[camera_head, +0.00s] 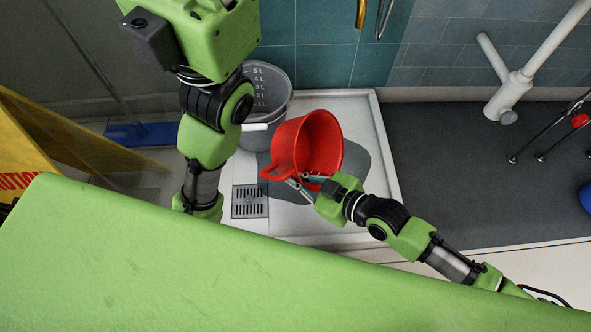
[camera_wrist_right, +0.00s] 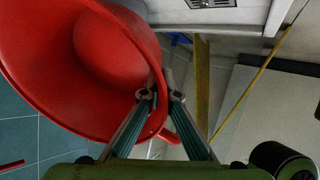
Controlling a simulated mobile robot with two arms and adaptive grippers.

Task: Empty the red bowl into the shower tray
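The red bowl (camera_head: 288,148), with a loop handle, is tipped on its side above the white shower tray (camera_head: 384,150). Its mouth faces right in the head view. My right gripper (camera_head: 303,184) is shut on its rim; in the right wrist view the fingers (camera_wrist_right: 160,97) have the red wall between them. The bowl (camera_wrist_right: 50,60) shows no clear contents inside, though part is in shade. A dark grey patch (camera_head: 356,165), like spilled liquid, lies on the tray under and around the bowl. My left arm is in the head view, but its gripper is not visible.
A grey bucket (camera_head: 272,92) with litre marks stands in the tray behind the bowl. A drain grate (camera_head: 249,201) is at the tray's left. A yellow sign (camera_head: 50,140) stands far left, and white pipework (camera_head: 512,90) is at right. The dark floor right of the tray is mostly clear.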

